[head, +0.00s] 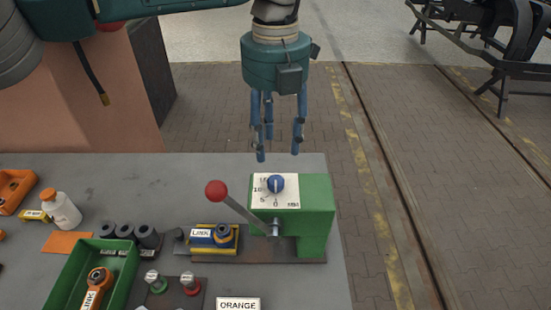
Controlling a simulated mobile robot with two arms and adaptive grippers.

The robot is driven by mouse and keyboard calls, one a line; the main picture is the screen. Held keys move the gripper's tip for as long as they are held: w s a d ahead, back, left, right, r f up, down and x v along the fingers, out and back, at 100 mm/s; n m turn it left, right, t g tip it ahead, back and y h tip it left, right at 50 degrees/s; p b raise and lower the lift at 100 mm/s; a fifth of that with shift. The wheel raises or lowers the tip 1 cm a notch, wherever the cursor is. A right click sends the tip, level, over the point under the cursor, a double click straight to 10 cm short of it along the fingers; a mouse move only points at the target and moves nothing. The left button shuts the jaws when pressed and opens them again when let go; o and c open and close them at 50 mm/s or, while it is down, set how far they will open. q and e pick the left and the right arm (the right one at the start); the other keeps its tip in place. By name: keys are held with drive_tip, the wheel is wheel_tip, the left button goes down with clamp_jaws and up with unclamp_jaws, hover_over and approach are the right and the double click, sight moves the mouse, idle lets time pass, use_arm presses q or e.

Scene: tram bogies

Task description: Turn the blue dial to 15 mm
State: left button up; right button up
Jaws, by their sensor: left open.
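The blue dial (276,183) sits on a white scale plate (262,198) on top of a green block-shaped device (314,212). The scale shows 0, 5, 10 and a partly hidden higher mark, with "MM" at the lower right. The dial's light pointer line is small, and I cannot tell for sure which mark it meets. My left gripper (278,152) hangs above and slightly behind the dial, fingers pointing down. It is open, empty and apart from the dial. My right gripper is not in view.
A lever with a red ball (216,190) rises at the device's left. A green tray (118,264), a white bottle (62,211) and black cylinders (148,236) stand left. The table's right edge is close to the device.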

sight(276, 180)
use_arm(q)
drive_tip(key=f, duration=0.1)
drive_tip(key=f+p, duration=0.2)
drive_tip(key=f, duration=0.1)
drive_tip(key=shift+s, duration=0.35)
drive_tip(key=f+p, duration=0.2)
drive_tip(key=f, duration=0.4)
drive_tip(key=shift+w+f, duration=0.15)
drive_tip(key=shift+w, duration=0.05)
drive_tip(key=shift+c, duration=0.3)
drive_tip(key=c, duration=1.1)
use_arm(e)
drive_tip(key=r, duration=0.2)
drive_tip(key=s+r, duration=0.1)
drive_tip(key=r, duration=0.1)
